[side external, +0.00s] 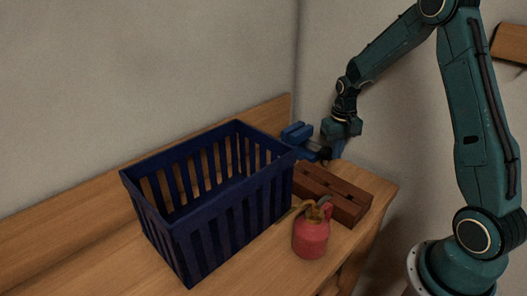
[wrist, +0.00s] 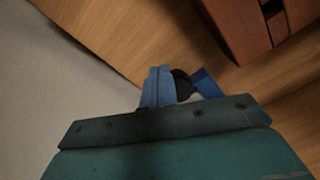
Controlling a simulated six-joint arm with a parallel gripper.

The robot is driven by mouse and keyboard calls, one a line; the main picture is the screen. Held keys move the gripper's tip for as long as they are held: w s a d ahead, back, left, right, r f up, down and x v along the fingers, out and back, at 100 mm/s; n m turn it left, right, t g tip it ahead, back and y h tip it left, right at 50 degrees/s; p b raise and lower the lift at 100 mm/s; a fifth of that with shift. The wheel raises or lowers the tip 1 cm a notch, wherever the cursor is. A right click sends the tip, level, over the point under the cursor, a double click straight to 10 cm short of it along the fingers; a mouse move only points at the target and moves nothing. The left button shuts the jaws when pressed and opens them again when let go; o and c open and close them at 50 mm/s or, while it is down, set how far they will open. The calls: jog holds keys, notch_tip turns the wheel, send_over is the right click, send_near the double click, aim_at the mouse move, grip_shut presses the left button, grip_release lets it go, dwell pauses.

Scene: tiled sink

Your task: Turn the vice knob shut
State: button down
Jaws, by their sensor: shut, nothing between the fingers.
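The blue vice (side external: 297,134) stands at the back corner of the wooden bench, beyond the crate. A dark round part that looks like its knob (side external: 325,153) sits at its right end, beside my gripper (side external: 337,152). In the wrist view my gripper (wrist: 158,85) shows its pale blue fingers shut together and empty. The dark knob (wrist: 182,85) is just right of the fingers, with a blue piece of the vice (wrist: 206,82) beyond it. I cannot tell whether the fingers touch the knob. My gripper housing hides most of the vice in the wrist view.
A dark blue slatted crate (side external: 182,225) takes up much of the bench (side external: 258,272). A brown slotted wooden block (side external: 345,207) lies in front of my gripper. A red canister (side external: 311,237) stands before the block. Walls rise behind the bench.

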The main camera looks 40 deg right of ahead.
jog(key=shift+w, duration=0.1)
dwell(0.3)
jog(key=shift+w+a, duration=0.3)
jog(key=shift+a, duration=0.25)
jog(key=shift+w+a, duration=0.25)
jog(key=shift+a, duration=0.3)
jog(key=shift+s+a, duration=0.25)
jog(key=shift+s, duration=0.05)
dwell(0.5)
jog(key=shift+r, duration=0.15)
notch_tip(320, 180, up, 6)
jog(key=shift+f, duration=0.15)
dwell(0.5)
